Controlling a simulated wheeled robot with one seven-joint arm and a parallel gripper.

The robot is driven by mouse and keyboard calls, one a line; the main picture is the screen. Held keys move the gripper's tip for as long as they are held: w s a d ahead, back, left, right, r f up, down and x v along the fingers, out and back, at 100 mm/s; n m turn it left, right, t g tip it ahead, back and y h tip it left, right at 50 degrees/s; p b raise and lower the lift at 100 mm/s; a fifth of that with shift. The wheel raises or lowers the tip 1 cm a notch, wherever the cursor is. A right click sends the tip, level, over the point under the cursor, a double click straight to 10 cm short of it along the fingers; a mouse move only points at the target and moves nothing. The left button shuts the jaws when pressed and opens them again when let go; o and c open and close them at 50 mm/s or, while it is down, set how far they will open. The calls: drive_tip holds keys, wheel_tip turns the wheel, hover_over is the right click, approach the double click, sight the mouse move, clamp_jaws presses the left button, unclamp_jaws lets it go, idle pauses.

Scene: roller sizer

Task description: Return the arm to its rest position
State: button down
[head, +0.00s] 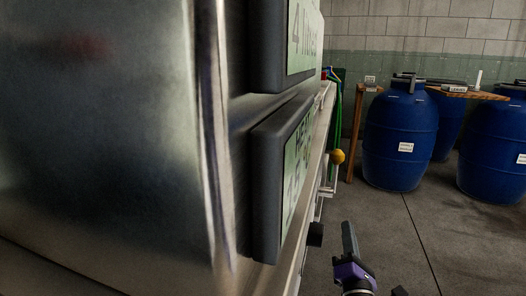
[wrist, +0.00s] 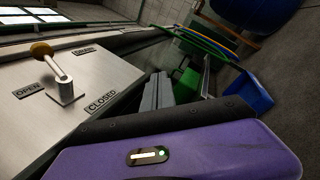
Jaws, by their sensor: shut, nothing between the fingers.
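My gripper (head: 349,240) shows at the bottom of the head view, with dark fingers above a purple body. It is to the right of the machine's metal side and apart from it. In the wrist view the grey fingers of my gripper (wrist: 160,93) are together and empty, beyond the purple housing. Most of my arm is out of the head view.
A lever with a yellow knob (head: 338,156) stands out from the machine. In the wrist view the lever (wrist: 62,75) rises from a plate marked OPEN, CLOSED and DRAIN. Blue barrels (head: 400,140) stand at the back right. Open floor (head: 395,225) lies before them.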

drive_tip(key=s+a+f+m+g+y, duration=0.1)
drive_tip(key=s+a+f+m, duration=0.25)
drive_tip(key=s+m, duration=0.65)
drive_tip(key=s+a+f+m+g+y, duration=0.1)
drive_tip(key=s+a+f+m, duration=0.2)
drive_tip(key=s+f+m, duration=0.55)
drive_tip(key=s+d+r+m+g+p, duration=0.1)
drive_tip(key=s+d+m+g, duration=0.15)
drive_tip(key=s, duration=1.45)
drive_tip(key=s+d+r+m+g, duration=0.1)
drive_tip(key=s+d+m+g, duration=0.15)
drive_tip(key=s, duration=1.45)
wheel_tip(320, 180, up, 38)
drive_tip(key=p, duration=3.8)
drive_tip(key=shift+w+d+r+m+y, duration=0.15)
drive_tip(key=shift+w+m+y, duration=0.15)
drive_tip(key=shift+w+m, duration=0.15)
